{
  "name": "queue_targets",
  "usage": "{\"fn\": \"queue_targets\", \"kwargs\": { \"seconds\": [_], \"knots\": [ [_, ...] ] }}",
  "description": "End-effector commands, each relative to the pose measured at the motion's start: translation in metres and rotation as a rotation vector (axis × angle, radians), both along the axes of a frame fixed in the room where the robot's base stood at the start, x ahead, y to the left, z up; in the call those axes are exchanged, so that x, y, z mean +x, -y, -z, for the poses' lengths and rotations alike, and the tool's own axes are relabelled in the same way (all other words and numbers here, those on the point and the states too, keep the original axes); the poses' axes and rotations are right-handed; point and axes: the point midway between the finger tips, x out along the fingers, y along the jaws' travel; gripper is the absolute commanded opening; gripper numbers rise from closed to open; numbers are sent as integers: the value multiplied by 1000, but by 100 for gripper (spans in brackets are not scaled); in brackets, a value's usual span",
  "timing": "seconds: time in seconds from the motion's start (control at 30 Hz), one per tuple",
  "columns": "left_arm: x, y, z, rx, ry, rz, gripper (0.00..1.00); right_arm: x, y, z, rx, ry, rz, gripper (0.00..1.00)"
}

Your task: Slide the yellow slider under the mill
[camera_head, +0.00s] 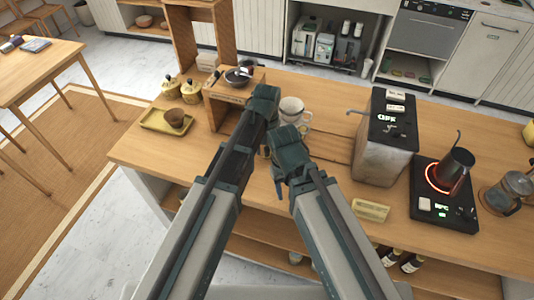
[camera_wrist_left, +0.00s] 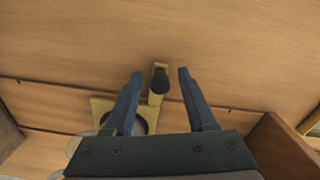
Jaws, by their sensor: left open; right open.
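The yellow slider (camera_wrist_left: 158,100) lies flat on the wood in the left wrist view. It has a ring-shaped part (camera_wrist_left: 98,104) at its left and an upright dark knob (camera_wrist_left: 159,80). My left gripper (camera_wrist_left: 160,74) is open, its fingers apart on either side of the knob; contact cannot be told. In the head view my left gripper (camera_head: 262,100) is beside a wooden box-like stand (camera_head: 225,112) with a dark bowl on top, which looks like the mill. The slider is hidden there behind my arms. My right gripper (camera_head: 284,165) is open, over the counter just right of the left one.
A pale jug (camera_head: 294,108) stands just behind my grippers. A grey machine (camera_head: 383,155) and a glowing hot plate (camera_head: 444,200) are to the right. A yellow tray (camera_head: 160,124) with a brown bowl lies to the left. The counter's front edge is close.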

Motion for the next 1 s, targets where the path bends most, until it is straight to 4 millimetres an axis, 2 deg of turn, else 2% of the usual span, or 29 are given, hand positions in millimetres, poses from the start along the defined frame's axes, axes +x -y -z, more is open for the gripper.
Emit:
{"fn": "queue_targets", "kwargs": {
  "seconds": [0.23,0.5,0.57,1.0],
  "knots": [
    [0,0,0,0,0,0,57,0,0,0,0,0,0,50],
    [0,0,0,0,0,0,8,0,0,0,0,0,0,50],
    [0,0,0,0,0,0,0,0,0,0,0,0,0,50],
    [0,0,0,0,0,0,0,0,0,0,0,0,0,50]
  ]
}}
